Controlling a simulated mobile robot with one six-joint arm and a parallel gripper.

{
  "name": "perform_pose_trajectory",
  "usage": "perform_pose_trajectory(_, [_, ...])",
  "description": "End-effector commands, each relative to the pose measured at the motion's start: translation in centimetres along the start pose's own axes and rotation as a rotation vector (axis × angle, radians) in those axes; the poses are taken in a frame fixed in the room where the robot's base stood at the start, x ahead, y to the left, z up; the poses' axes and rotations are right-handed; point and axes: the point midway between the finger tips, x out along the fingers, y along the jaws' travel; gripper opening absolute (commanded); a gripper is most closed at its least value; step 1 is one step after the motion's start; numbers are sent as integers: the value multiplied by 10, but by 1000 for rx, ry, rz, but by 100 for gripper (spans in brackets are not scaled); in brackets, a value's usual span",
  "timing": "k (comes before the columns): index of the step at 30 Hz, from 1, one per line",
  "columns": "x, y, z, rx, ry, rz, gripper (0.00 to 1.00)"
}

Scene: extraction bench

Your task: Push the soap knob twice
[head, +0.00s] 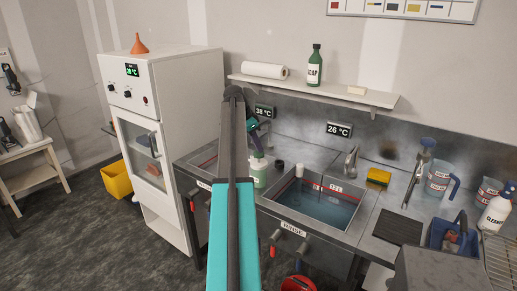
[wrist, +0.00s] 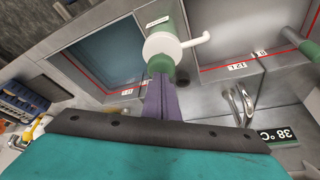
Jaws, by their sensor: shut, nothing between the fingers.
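The soap dispenser is a pale green bottle (head: 259,170) standing at the left end of the sink. My gripper (head: 256,150) is above the bottle in the head view, pointing down. In the wrist view its purple fingers (wrist: 161,76) are together and empty, with their tips near the knob. I cannot tell whether they touch it. My arm hides part of the left basin in the head view.
A water-filled sink (head: 322,205) lies right of the bottle, with a faucet (head: 351,161) behind it. A second green bottle labelled SOAP (head: 315,66) stands on the wall shelf (head: 330,94). A yellow sponge (head: 378,177) and jugs (head: 438,180) are farther right. A white cabinet (head: 165,120) stands left.

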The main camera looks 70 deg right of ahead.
Motion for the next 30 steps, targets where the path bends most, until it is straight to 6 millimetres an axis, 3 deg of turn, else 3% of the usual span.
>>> perform_pose_trajectory(19, [-24, 0, -10, 0, -1, 1, 0])
perform_pose_trajectory(30, [-26, 0, -11, 0, 0, 0, 0])
